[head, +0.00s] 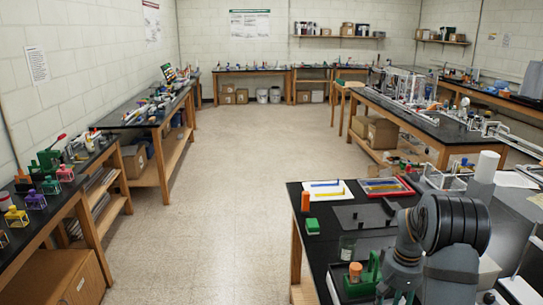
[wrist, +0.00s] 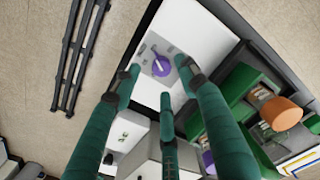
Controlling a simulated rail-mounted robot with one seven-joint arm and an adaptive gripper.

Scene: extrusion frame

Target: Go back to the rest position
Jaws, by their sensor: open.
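The near black bench (head: 325,195) holds a green holder (head: 372,272) with an orange-topped piece (head: 355,270), an orange cylinder (head: 305,200) and a red tray (head: 387,187). The left bench (head: 40,215) carries several coloured pieces. The floor between benches (head: 215,180) is clear.

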